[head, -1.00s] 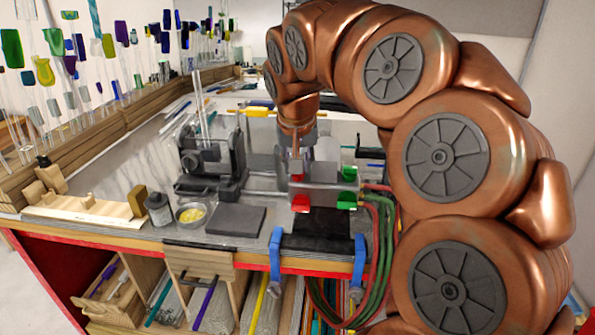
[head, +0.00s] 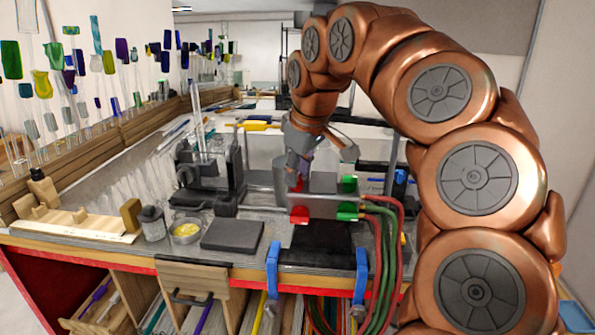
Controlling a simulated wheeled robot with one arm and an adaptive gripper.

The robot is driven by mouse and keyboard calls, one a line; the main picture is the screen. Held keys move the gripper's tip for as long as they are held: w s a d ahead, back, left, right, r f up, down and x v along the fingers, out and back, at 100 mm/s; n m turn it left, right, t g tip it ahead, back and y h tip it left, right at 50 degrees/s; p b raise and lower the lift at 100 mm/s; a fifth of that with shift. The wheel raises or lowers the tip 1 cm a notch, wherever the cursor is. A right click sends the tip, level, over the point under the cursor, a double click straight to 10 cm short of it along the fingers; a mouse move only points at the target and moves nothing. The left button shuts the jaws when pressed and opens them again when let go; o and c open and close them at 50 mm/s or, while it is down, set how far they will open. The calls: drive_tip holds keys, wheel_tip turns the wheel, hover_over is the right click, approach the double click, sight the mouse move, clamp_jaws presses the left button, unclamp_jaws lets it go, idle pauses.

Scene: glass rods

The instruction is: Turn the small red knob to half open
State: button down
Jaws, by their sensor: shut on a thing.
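The torch block (head: 325,205) stands at the bench's front edge and carries red and green knobs. The small red knob (head: 296,185) is at its upper left, partly hidden by my gripper. A larger-looking red knob (head: 299,215) is just below it, at the front. My gripper (head: 297,174) reaches down from behind and is shut on the small red knob, with its wrist tilted. The fingertips are small in view, and the knob's exact turn angle cannot be read.
Green knobs (head: 348,184) sit right of the red ones. Red and green hoses (head: 385,225) hang at the right. Blue clamps (head: 361,270) grip the front edge. A dark pad (head: 232,234), a yellow-filled dish (head: 187,231) and a grey lathe-like stand (head: 215,170) are left.

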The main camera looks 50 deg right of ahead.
drive_tip(key=n+y+p, duration=0.1)
drive_tip(key=n, duration=0.4)
drive_tip(key=shift+w+d+r+p, duration=0.1)
drive_tip(key=shift+r+p, duration=0.05)
drive_tip(key=shift+p, duration=0.15)
drive_tip(key=shift+n+g+y+p, duration=0.35)
drive_tip(key=shift+n+p, duration=0.25)
drive_tip(key=shift+n, duration=1.1)
drive_tip(key=c, duration=0.9)
unclamp_jaws()
drive_tip(key=shift+v, duration=3.6)
